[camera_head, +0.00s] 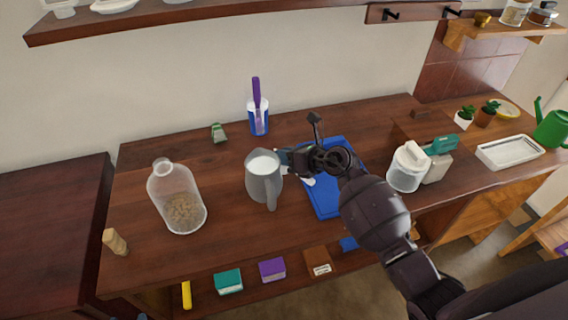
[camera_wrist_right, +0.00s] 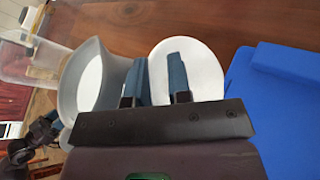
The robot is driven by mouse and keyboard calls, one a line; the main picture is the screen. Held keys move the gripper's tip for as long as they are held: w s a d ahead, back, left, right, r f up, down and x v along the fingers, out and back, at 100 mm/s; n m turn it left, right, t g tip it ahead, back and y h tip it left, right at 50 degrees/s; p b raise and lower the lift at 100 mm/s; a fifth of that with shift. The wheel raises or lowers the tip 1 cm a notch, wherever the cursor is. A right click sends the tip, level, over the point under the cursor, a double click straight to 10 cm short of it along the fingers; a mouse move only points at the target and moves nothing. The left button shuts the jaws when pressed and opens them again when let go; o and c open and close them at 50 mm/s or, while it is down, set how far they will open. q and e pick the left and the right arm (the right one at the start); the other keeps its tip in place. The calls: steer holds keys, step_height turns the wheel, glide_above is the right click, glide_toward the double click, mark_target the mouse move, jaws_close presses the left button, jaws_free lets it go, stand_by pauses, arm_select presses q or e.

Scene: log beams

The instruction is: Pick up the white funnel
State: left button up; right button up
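A white round piece, which looks like the white funnel (camera_wrist_right: 205,72), shows in the right wrist view behind my fingers, between the grey pitcher and the blue tray. In the head view only a small white part of it (camera_head: 285,171) shows under my gripper. My right gripper (camera_head: 284,158) is just right of the pitcher. In the right wrist view its two dark blue fingers (camera_wrist_right: 159,80) stand apart with a gap; the right finger overlaps the white disc. I cannot tell whether they touch it.
The grey pitcher (camera_head: 260,185) with white contents stands close left of my gripper. A blue tray (camera_head: 322,202) lies to the right under my arm. A glass bottle (camera_head: 180,205) stands left; a white-lidded jar (camera_head: 405,172) stands right. Table between bottle and pitcher is clear.

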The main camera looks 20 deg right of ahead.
steer(key=shift+s, duration=0.1)
jaws_close()
stand_by(0.3)
